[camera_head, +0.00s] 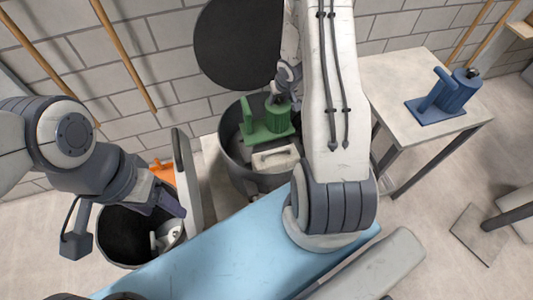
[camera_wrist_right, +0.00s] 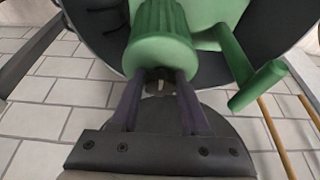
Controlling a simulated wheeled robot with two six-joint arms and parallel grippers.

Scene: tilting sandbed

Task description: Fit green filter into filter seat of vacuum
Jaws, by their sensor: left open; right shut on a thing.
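The green filter (camera_head: 277,119), a ribbed cylinder with an upright handle on a flat plate, is over or in the open top of the dark vacuum drum (camera_head: 233,160). My right gripper (camera_head: 287,92) is shut on the small knob at its end. The right wrist view shows my right gripper (camera_wrist_right: 160,86) closed around that knob, with the green filter (camera_wrist_right: 160,40) beyond it. A pale block (camera_head: 273,160) shows in the drum in front of the filter. I cannot tell whether the filter's plate touches anything below. My left gripper (camera_head: 122,222) is open, above a dark bucket.
The dark bucket (camera_head: 115,240) at lower left holds a pale object (camera_head: 167,236). The round dark lid (camera_head: 238,42) stands open behind the drum. A blue filter (camera_head: 450,95) is on the side table (camera_head: 395,75). A light blue surface (camera_head: 235,258) lies in front.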

